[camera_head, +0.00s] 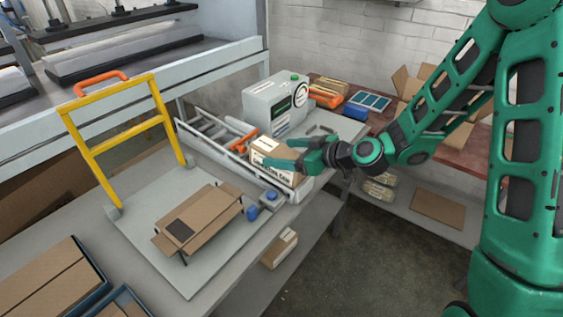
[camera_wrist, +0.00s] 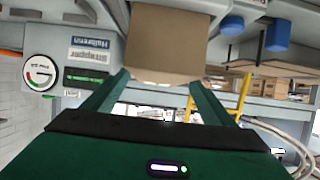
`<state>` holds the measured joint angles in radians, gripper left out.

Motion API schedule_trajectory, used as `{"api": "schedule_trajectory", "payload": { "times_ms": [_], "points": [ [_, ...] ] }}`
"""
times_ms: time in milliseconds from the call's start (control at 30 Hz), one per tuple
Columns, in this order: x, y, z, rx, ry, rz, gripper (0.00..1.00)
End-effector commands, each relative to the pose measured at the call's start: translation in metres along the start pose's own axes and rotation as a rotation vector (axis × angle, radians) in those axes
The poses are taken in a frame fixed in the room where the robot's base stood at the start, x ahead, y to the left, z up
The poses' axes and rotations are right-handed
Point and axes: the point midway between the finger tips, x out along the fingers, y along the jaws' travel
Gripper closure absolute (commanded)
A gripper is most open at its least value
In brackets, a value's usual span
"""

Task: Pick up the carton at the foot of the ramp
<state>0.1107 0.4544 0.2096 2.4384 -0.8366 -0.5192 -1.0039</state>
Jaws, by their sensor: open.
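A brown carton (camera_head: 270,150) with a white printed label sits at the low front end of the roller ramp (camera_head: 207,137), by its end stop. My gripper (camera_head: 279,153) is open, with its two green fingers reaching along the carton from the right. In the wrist view the carton (camera_wrist: 166,38) shows as a plain tan face ahead of and between the fingertips (camera_wrist: 160,79). I cannot tell whether either finger touches it. Part of the carton is hidden behind the fingers in the head view.
A grey label machine (camera_head: 273,103) stands just behind the ramp. Blue knobs (camera_head: 252,212) sit near the ramp's foot. Another carton (camera_head: 280,248) lies on the lower shelf. Open floor lies at front right.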

Motion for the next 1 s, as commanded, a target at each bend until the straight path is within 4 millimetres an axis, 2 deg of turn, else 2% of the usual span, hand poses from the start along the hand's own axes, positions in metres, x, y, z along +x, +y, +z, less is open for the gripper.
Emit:
{"api": "schedule_trajectory", "payload": {
  "times_ms": [267, 533, 867, 900, 1000],
  "points": [
    [0.021, -0.001, 0.0, -0.001, 0.0, -0.003, 0.22],
    [0.057, 0.001, 0.001, -0.001, 0.001, -0.003, 0.22],
    [0.064, 0.002, 0.001, 0.0, 0.0, -0.001, 0.22],
    [0.064, 0.002, 0.001, 0.0, 0.0, -0.001, 0.27],
    [0.064, 0.002, 0.001, 0.0, 0.0, -0.001, 0.51]
  ]
}}
